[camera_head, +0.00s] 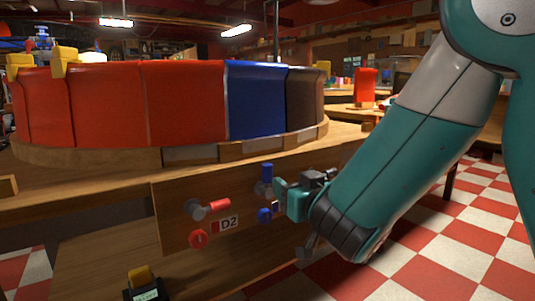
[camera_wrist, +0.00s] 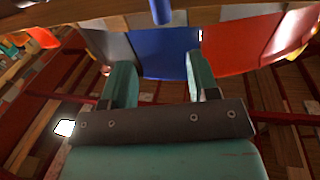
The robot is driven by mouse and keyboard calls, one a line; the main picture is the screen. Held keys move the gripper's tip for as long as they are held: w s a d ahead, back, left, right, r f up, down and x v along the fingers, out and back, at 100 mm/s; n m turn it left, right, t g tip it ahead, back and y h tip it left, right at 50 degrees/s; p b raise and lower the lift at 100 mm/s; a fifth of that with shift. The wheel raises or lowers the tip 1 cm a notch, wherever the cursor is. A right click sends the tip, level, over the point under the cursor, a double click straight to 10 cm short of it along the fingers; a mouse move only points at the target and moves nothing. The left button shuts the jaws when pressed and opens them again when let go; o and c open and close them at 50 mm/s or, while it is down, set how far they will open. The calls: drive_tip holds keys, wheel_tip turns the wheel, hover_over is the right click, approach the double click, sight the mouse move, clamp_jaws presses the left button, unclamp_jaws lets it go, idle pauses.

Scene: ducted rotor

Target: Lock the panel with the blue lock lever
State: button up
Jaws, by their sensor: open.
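The blue lock lever (camera_head: 266,173) is on the wooden front panel (camera_head: 175,225), with its blue handle pointing up from a grey pivot. A blue round knob (camera_head: 264,215) sits below it. My gripper (camera_head: 281,196) is just right of the lever in the head view and partly hides the panel there. In the wrist view the gripper (camera_wrist: 161,80) has its two teal fingers spread with nothing between them. A blue rod (camera_wrist: 161,11), likely the lever handle, shows beyond the fingertips at the top edge. I cannot tell whether a finger touches the lever.
Left on the panel are a red lever (camera_head: 216,205) lying sideways, a red round knob (camera_head: 198,239) and a D2 label (camera_head: 229,222). Above stands a curved ring of red, blue and brown segments (camera_head: 185,100). A black-and-yellow item (camera_head: 143,283) sits low in front.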

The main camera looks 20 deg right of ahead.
sight(270, 168)
drive_tip(key=w+p, duration=0.3)
drive_tip(key=w, duration=0.1)
drive_tip(key=w+a+p, duration=0.1)
drive_tip(key=w+p, duration=0.6)
drive_tip(key=shift+w+a+r, duration=0.1)
drive_tip(key=shift+w+a, duration=0.15)
drive_tip(key=shift+w, duration=0.05)
drive_tip(key=shift+w+a, duration=0.1)
drive_tip(key=shift+w, duration=0.35)
clamp_jaws()
